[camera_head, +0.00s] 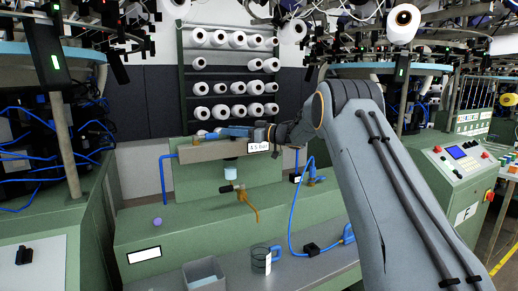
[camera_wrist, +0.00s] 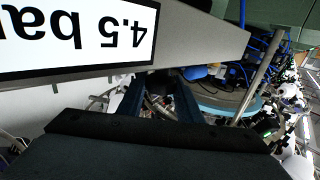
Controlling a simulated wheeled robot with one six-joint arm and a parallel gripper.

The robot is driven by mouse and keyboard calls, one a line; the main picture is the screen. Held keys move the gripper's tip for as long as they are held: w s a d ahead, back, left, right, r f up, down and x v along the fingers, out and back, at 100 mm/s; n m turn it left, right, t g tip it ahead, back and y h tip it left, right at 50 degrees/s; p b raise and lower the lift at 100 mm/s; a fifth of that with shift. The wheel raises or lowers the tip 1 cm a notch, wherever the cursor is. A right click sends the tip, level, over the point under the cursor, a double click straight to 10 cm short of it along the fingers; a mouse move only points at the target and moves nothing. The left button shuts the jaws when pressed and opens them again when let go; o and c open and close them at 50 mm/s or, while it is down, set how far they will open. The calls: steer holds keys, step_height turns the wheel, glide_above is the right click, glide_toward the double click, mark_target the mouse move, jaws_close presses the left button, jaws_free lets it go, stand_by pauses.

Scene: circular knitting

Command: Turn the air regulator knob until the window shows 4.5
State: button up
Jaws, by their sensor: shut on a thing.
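The regulator's window (camera_wrist: 78,35) fills the top left of the wrist view, upside down, and reads 4.5 bar. In the head view the same white window (camera_head: 258,147) also reads 4.5 Bar, just below the end of my arm. The dark knob (camera_wrist: 166,79) is mostly hidden between my fingers, below the grey regulator body (camera_wrist: 215,38) in the wrist view. My gripper (camera_wrist: 162,92) is shut on the knob. In the head view the knob cannot be made out clearly.
A green machine bench holds a dark cup (camera_head: 261,260), a grey bin (camera_head: 203,273) and an orange-brown spout (camera_head: 248,203). A blue hose (camera_head: 291,222) curves to the right of the spout. A rack of white yarn cones (camera_head: 237,39) stands behind.

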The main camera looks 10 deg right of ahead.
steer(key=shift+f, duration=0.3)
steer(key=o, duration=0.7)
steer(key=shift+c, duration=0.2)
steer(key=shift+r, duration=0.15)
steer(key=shift+p+v, duration=0.4)
steer(key=shift+v, duration=0.55)
steer(key=p+v, duration=0.1)
steer(key=v, duration=0.3)
steer(key=shift+r, duration=0.1)
steer(key=shift+s, duration=0.1)
